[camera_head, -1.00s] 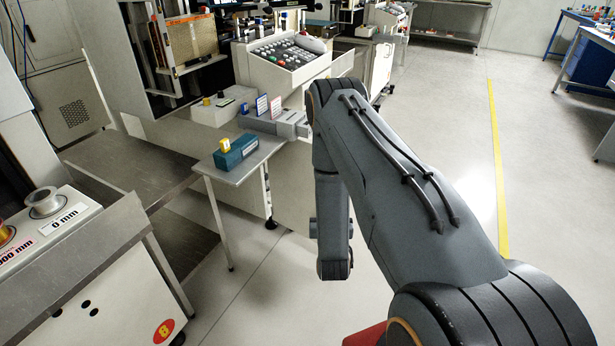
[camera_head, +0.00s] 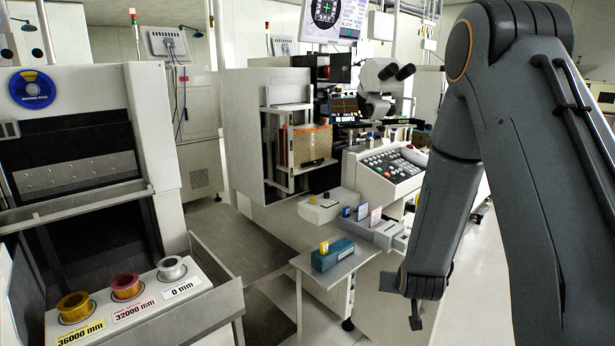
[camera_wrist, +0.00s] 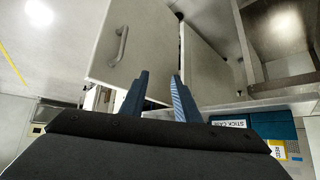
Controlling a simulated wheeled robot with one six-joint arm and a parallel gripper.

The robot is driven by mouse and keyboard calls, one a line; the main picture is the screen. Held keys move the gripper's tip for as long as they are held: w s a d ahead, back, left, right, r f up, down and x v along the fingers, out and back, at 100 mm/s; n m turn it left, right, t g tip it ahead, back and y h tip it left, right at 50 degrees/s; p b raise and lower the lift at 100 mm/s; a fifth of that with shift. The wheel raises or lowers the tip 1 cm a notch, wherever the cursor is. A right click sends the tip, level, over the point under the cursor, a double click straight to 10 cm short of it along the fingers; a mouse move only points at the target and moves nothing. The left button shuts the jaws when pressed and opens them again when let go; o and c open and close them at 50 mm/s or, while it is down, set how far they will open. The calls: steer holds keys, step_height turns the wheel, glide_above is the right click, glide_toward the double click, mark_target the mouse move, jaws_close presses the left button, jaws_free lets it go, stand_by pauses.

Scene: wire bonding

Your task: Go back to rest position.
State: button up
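My gripper (camera_wrist: 160,88) shows in the wrist view with its two blue-grey fingers apart and nothing between them. In the head view my arm comes down on the right, and its lower end hangs beside the small side table (camera_head: 312,263). The gripper tips are small and hard to make out there. A teal case (camera_head: 333,254) with a yellow piece on top stands on that table. In the wrist view a blue box (camera_wrist: 262,124) with a "STICK CASE" label lies at the lower right, apart from the fingers.
A machine console with a keypad (camera_head: 392,172) stands behind the table. At the left, a wire machine holds gold (camera_head: 74,306), red (camera_head: 126,286) and silver (camera_head: 171,268) spools. In the wrist view a white cabinet door with a handle (camera_wrist: 120,45) lies beyond the fingers.

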steer(key=s+a+r+n+g+p, duration=0.1)
steer(key=s+a+r+g, duration=0.1)
steer(key=s+r, duration=0.4)
steer(key=s+a+r+g+y+p, duration=0.1)
steer(key=s+r, duration=0.5)
steer(key=s, duration=0.7)
steer(key=s+a+r+n+g+p, duration=0.1)
steer(key=s+a+r+g+p, duration=0.2)
steer(key=s, duration=0.7)
step_height(320, 180, up, 4)
steer(key=g, duration=0.2)
steer(key=shift+s+n+g, duration=0.3)
steer(key=shift+s, duration=0.05)
steer(key=shift+f, duration=0.1)
